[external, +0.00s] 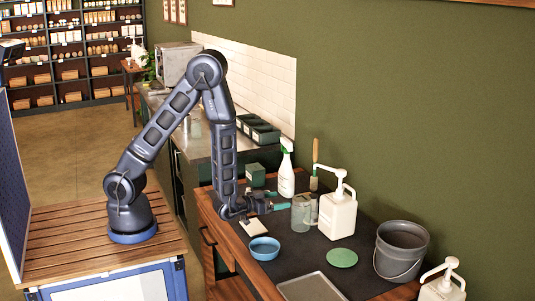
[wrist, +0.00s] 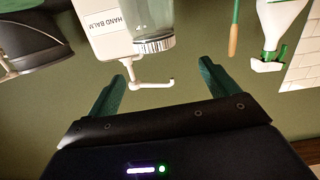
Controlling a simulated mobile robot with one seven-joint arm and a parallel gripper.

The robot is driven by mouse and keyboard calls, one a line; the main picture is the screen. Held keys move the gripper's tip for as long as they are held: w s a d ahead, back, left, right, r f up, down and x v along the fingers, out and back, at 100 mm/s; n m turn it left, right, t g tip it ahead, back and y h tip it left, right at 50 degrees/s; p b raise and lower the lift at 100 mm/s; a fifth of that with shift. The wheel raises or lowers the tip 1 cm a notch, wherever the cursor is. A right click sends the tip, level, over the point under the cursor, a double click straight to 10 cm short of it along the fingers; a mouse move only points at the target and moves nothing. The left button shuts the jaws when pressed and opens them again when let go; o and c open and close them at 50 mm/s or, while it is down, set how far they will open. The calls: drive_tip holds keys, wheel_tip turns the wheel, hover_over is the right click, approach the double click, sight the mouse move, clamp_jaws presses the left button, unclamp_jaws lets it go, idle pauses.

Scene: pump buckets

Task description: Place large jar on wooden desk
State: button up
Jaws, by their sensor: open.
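The large jar is a clear glass jar (external: 300,213) standing on the dark top of the wooden desk (external: 258,281), beside the white pump bottle. In the wrist view, which is upside down, the glass jar (wrist: 147,18) and its silver ribbed lid show just past the fingertips, in front of the white bottle. My gripper (external: 277,201) is level with the desk items, to the left of the jar, with its green fingers pointing at it. The gripper (wrist: 163,75) is open and nothing is between its fingers.
The white pump bottle (external: 338,216) labelled hand balm stands close behind the jar. A spray bottle (external: 287,175), a blue bowl (external: 264,249), a green disc (external: 342,258), a grey tray (external: 310,289) and a grey bucket (external: 402,250) are also on the desk.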

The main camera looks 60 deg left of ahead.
drive_tip(key=s+a+r+g+h, duration=0.15)
drive_tip(key=a+r+g, duration=0.25)
drive_tip(key=r, duration=0.5)
drive_tip(key=s+a+r+g+h, duration=0.1)
drive_tip(key=s+a+r+g, duration=0.25)
drive_tip(key=r, duration=0.45)
drive_tip(key=s+a+r+g+y, duration=0.1)
drive_tip(key=s+a+r, duration=0.4)
drive_tip(key=s, duration=0.7)
drive_tip(key=s+a+r+g+y, duration=0.1)
drive_tip(key=s+a+r+g, duration=0.3)
drive_tip(key=s, duration=0.8)
drive_tip(key=shift+s+a+r+m, duration=0.2)
drive_tip(key=shift+a+r+m, duration=0.35)
drive_tip(key=shift+a, duration=0.65)
